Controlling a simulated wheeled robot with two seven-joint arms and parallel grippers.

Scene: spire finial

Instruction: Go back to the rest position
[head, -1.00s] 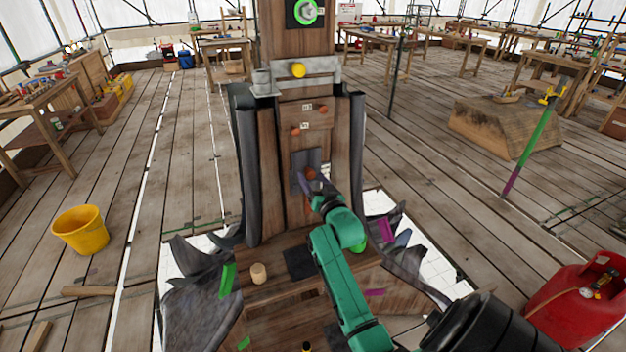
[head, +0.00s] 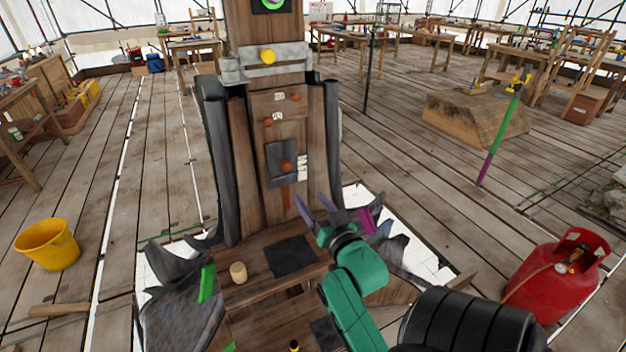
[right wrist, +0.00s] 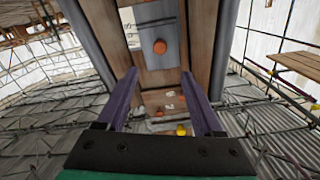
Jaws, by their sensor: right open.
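My right gripper (head: 314,207) is open and empty, in front of the lower part of the wooden spire (head: 253,160). Its two purple fingers stand apart in the right wrist view (right wrist: 160,100), with nothing between them but the spire's face behind. A grey plate (head: 283,163) with an orange-brown knob (head: 287,167) is on the spire, up and left of the gripper. The same knob shows ahead of the fingers in the right wrist view (right wrist: 160,46). My left gripper is not in view.
A wooden ledge with a dark square pad (head: 291,256) and a small wooden cylinder (head: 238,272) lies below the spire. Jagged grey leaves (head: 187,295) flank it. A yellow bucket (head: 47,244) stands left, a red gas cylinder (head: 556,278) right. Open plank floor lies around.

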